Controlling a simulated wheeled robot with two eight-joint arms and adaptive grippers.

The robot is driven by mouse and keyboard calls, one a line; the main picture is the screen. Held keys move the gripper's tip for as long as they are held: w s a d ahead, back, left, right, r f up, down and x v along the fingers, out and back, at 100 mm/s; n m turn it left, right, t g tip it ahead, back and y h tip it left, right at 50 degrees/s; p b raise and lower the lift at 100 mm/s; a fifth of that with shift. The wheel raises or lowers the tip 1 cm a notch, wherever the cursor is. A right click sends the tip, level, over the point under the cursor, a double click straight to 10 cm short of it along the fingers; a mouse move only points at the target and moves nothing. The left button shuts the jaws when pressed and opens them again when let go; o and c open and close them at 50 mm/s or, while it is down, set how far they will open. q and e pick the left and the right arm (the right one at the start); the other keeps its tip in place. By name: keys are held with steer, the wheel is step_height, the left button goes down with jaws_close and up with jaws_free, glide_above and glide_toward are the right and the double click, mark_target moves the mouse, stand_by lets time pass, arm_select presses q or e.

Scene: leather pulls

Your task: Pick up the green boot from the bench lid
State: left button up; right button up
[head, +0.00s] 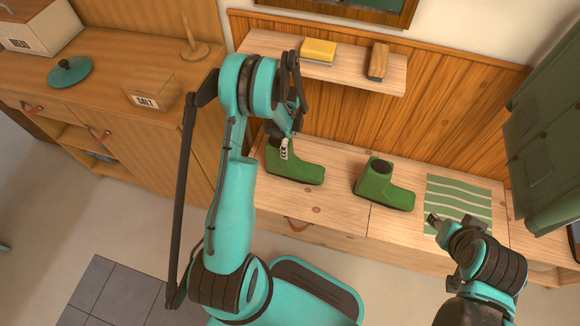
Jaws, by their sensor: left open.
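Two green boots stand on the wooden bench lid (335,190). The left boot (298,169) has its shaft partly hidden behind my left gripper (284,148). The right boot (384,186) stands clear, with its dark opening facing up. My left gripper is open at the left boot's shaft; I cannot tell whether it touches the boot. My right gripper (433,220) is low at the right, by the front edge of the striped mat, apart from both boots. Its fingers are too small to tell open from shut.
A green striped mat (458,183) lies on the bench right of the boots. A shelf (350,72) above holds a yellow block (319,51) and a brown brush-like block (378,61). A cabinet with a salt box (152,93) stands at left. Green cloth hangs at right.

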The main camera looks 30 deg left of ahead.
mark_target(289, 151)
arm_select(q)
step_height(289, 151, down, 5)
steer(key=b, duration=0.2)
steer(key=shift+f+b, duration=0.15)
steer(key=shift+b, duration=0.25)
steer(key=c, duration=2)
steer(key=shift+o, duration=0.2)
steer(key=shift+r, duration=0.25)
